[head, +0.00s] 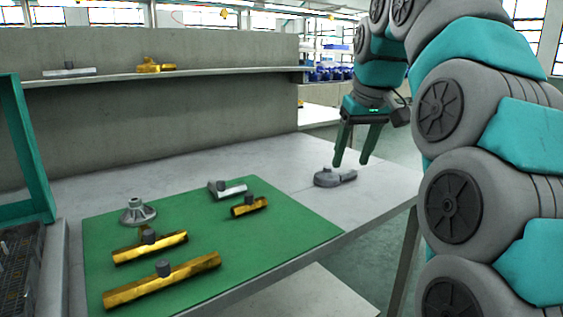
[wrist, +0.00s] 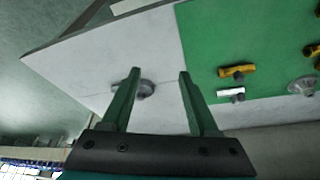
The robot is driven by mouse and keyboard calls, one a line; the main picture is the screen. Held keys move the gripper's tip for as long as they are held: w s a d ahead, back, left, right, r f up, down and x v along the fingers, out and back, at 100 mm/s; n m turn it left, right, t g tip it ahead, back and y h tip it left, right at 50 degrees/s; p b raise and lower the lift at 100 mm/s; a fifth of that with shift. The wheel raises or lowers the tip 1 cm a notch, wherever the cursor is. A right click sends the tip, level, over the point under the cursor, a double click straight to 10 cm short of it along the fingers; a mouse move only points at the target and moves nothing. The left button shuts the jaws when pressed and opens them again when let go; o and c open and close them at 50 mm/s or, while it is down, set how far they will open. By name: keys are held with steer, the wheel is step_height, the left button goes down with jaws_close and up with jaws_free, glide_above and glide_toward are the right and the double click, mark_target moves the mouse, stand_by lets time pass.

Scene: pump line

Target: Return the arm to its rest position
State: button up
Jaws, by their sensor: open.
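My gripper (head: 351,162) hangs from my arm at the right of the head view, fingers pointing down over the right part of the table. It is open, and nothing is between its fingers. In the wrist view my gripper (wrist: 158,88) shows its two green fingers spread apart. A grey metal part (head: 334,177) lies on the bare table just below and left of the fingertips, apart from them as far as I can tell. In the wrist view this grey part (wrist: 147,88) shows beside the left finger, partly hidden by it.
A green mat (head: 290,232) on the table (head: 270,158) bears several brass pieces (head: 160,280), a grey flanged part (head: 137,212) and a silver piece (head: 228,190). A shelf (head: 220,72) runs behind. A green frame (head: 28,150) and dark crate (head: 20,270) stand left.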

steer(key=s+d+f+m+g+h, duration=0.1)
steer(key=s+f+g, duration=0.4)
steer(key=s+f, duration=2.6)
steer(key=s+m, duration=0.1)
steer(key=s, duration=0.3)
steer(key=shift+f+m+g, duration=0.3)
steer(key=shift+m+g, duration=0.1)
